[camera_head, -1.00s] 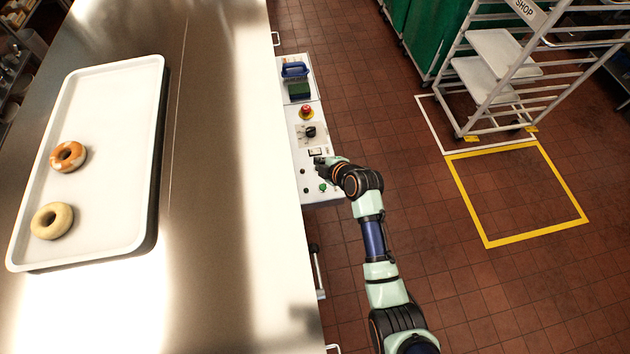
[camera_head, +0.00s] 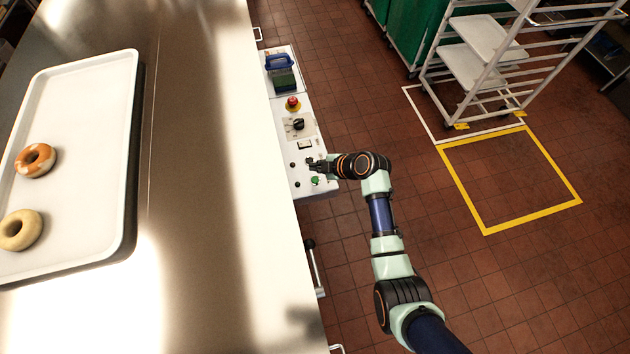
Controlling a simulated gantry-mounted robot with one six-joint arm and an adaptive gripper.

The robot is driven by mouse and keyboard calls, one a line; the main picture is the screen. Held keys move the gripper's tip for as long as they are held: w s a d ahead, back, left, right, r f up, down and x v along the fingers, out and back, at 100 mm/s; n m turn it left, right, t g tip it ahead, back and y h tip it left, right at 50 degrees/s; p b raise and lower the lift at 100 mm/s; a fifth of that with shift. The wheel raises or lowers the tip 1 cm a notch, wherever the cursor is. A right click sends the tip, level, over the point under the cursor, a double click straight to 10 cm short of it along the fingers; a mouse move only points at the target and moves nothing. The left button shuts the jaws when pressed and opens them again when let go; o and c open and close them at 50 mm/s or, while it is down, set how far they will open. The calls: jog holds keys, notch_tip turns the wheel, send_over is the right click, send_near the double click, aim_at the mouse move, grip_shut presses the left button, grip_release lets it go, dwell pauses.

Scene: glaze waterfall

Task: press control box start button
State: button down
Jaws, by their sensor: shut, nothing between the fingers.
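The control box (camera_head: 297,148) is a pale panel along the right side of the steel table. It carries a red mushroom button on a yellow base (camera_head: 293,103), a black rotary knob (camera_head: 298,124), a small display (camera_head: 305,144), small dark buttons on the left and a green button (camera_head: 315,181) near its front end. My gripper (camera_head: 313,164) is shut and empty. It is over the box's lower part, just beyond the green button in the picture. I cannot tell whether its tips touch the panel.
A white tray (camera_head: 118,215) with a glazed donut (camera_head: 36,160) and a plain donut (camera_head: 19,230) lies on the steel table (camera_head: 205,200). A blue-handled item (camera_head: 284,72) sits at the box's far end. A rack (camera_head: 478,60) stands at the back right; the floor square is empty.

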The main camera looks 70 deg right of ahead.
aim_at(317, 181)
jog(key=shift+f+b, duration=2)
jog(key=shift+f, duration=0.8)
jog(key=shift+f+b, duration=0.45)
jog(key=shift+b, duration=0.05)
